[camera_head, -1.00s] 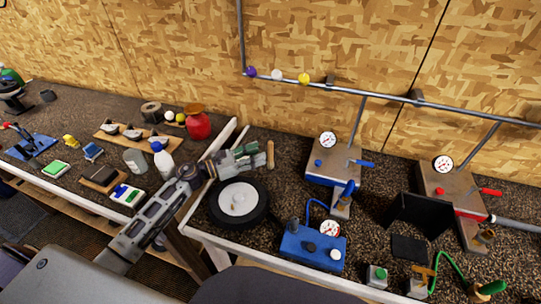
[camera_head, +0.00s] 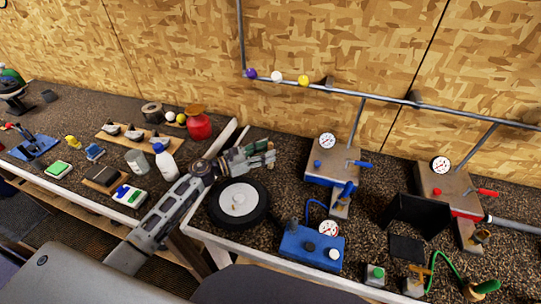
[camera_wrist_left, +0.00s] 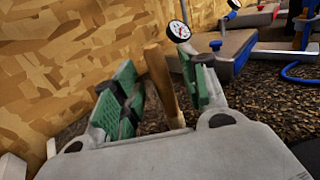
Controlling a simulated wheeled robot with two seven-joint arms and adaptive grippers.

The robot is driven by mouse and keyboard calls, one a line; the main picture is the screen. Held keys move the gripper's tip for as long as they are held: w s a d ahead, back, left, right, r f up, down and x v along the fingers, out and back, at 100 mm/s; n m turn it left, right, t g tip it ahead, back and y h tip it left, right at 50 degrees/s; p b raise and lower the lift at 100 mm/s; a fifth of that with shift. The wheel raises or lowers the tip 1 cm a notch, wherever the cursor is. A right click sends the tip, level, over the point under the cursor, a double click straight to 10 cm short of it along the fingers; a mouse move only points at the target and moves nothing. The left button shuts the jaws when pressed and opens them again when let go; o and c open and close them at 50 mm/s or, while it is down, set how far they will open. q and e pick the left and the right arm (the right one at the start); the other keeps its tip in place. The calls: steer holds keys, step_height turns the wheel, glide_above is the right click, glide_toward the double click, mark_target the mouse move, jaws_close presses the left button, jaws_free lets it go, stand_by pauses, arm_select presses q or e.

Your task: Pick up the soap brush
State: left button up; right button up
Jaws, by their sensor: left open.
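My left gripper (camera_head: 262,155) reaches over the dark speckled bench, just behind the black tire (camera_head: 262,203) with its white hub. It also shows in the left wrist view (camera_wrist_left: 160,84), with its green-padded fingers open and apart. An upright wooden handle (camera_wrist_left: 163,88), which looks like that of the soap brush, stands between the fingers. I cannot tell whether either finger touches it. The brush's lower end is hidden behind the gripper body in the wrist view. In the head view the handle is mostly hidden by the fingers. My right gripper is not in view.
A blue gauge box (camera_head: 312,250) sits in front right of the tire. A blue-handled gauge stand (camera_head: 334,168) is to the right of the gripper. A red jar (camera_head: 198,126) and a white spray bottle (camera_head: 165,162) are to the left. The plywood wall stands close behind.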

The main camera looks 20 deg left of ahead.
arm_select(q)
steer(key=shift+x, duration=1.15)
steer(key=shift+c, duration=0.4)
jaws_close()
